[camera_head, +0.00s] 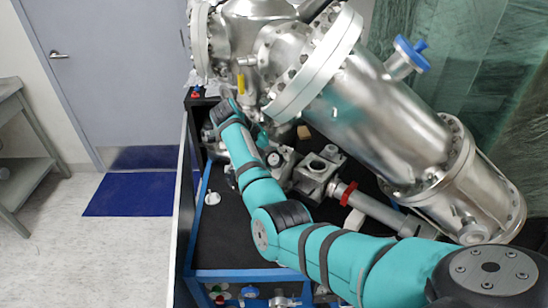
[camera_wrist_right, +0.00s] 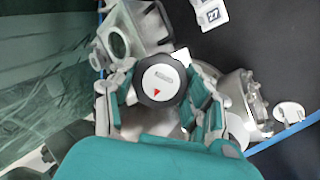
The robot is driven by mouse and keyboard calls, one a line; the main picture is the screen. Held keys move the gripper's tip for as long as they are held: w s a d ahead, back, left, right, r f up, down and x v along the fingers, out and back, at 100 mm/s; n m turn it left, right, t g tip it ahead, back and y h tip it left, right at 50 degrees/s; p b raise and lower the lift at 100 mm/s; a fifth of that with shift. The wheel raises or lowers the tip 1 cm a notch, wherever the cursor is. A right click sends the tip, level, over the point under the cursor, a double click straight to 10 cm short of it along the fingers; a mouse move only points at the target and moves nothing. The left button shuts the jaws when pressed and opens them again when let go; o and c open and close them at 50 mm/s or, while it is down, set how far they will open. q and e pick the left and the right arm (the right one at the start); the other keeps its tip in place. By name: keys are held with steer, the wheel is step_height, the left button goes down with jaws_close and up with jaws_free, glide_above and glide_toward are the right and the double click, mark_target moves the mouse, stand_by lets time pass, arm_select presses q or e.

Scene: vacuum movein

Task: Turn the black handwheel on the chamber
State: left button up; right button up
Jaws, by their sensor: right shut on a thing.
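The black handwheel (camera_wrist_right: 148,92) shows in the right wrist view as a dark scalloped rim around a white face with a red triangle and a grey slot. My right gripper (camera_wrist_right: 163,88) is shut on it, with one teal-padded finger at each side of the rim. In the head view my teal right arm reaches from the lower right to the foot of the steel chamber (camera_head: 385,115). There the handwheel and my fingertips are too hidden by the arm to make out. My left gripper is in neither view.
A black bench top (camera_head: 232,240) with blue edging lies below the arm. A metal valve block (camera_head: 316,172) and a pipe with a red ring sit right of the arm. A small white part (camera_head: 212,198) lies left of it. Floor at left is open.

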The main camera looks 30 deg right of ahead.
steer(key=shift+f+m, duration=0.1)
steer(key=shift+m, duration=0.2)
steer(key=o, duration=1.2)
steer(key=v, duration=1.2)
steer(key=shift+s, duration=0.1)
